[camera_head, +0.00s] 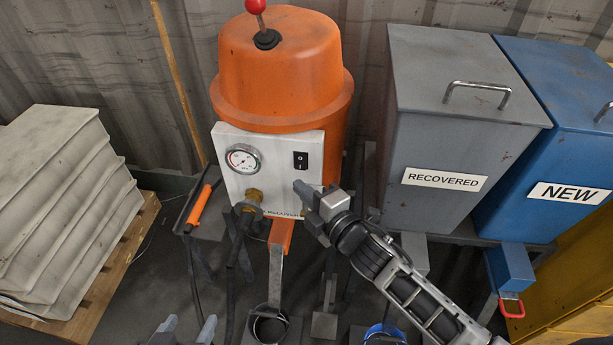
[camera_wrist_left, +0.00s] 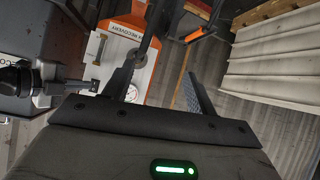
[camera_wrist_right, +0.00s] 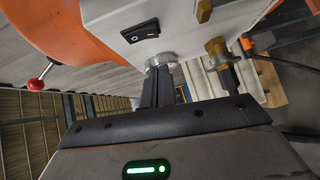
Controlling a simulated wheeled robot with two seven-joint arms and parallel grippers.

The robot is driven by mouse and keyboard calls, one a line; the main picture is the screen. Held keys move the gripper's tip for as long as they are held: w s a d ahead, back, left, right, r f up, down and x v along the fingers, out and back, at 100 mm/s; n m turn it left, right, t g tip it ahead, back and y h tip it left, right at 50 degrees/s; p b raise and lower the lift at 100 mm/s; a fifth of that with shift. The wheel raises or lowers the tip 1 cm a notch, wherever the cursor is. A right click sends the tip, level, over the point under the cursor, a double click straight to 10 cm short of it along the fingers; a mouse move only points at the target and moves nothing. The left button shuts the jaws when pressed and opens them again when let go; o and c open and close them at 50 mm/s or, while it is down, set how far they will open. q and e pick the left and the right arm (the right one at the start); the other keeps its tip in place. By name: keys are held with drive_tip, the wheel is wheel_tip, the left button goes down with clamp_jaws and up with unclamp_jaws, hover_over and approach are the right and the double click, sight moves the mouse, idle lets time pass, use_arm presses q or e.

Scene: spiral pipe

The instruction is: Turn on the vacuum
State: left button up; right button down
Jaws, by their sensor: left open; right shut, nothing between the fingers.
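The orange vacuum unit (camera_head: 275,70) has a white front panel (camera_head: 232,185) with a pressure gauge (camera_head: 243,160) and a black rocker switch (camera_head: 300,160). The switch shows its I and O marks in the right wrist view (camera_wrist_right: 140,31). My right gripper (camera_head: 302,190) is shut and empty, its tips at the panel just below the switch. In the right wrist view its fingers (camera_wrist_right: 164,82) point at the panel beside a round metal fitting (camera_wrist_right: 161,60); I cannot tell whether they touch. My left gripper (camera_head: 188,328) is open and empty, low in front of the unit (camera_wrist_left: 160,85).
A red-knobbed lever (camera_head: 257,8) tops the unit. A brass fitting with a black hose (camera_head: 236,245) sits left of my right gripper. A grey RECOVERED bin (camera_head: 440,130) and blue NEW bin (camera_head: 570,130) stand right. Stacked pale panels (camera_head: 60,210) lie left on a pallet.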

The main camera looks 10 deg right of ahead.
drive_tip(key=w, duration=0.1)
drive_tip(key=w+d, duration=0.1)
drive_tip(key=w, duration=0.2)
drive_tip(key=shift+d+f, duration=0.2)
drive_tip(key=shift+f, duration=0.05)
drive_tip(key=shift+d+f+b, duration=0.1)
drive_tip(key=shift+f+b, duration=0.2)
drive_tip(key=shift+b, duration=0.25)
drive_tip(key=shift+w+r+t, duration=0.1)
drive_tip(key=shift+w+t, duration=0.05)
drive_tip(key=shift+t, duration=0.15)
drive_tip(key=shift+r, duration=0.1)
approach(297, 168)
drive_tip(key=s+f, duration=0.1)
drive_tip(key=s, duration=0.6)
drive_tip(key=shift+f+b, duration=0.3)
drive_tip(key=shift+f, duration=0.05)
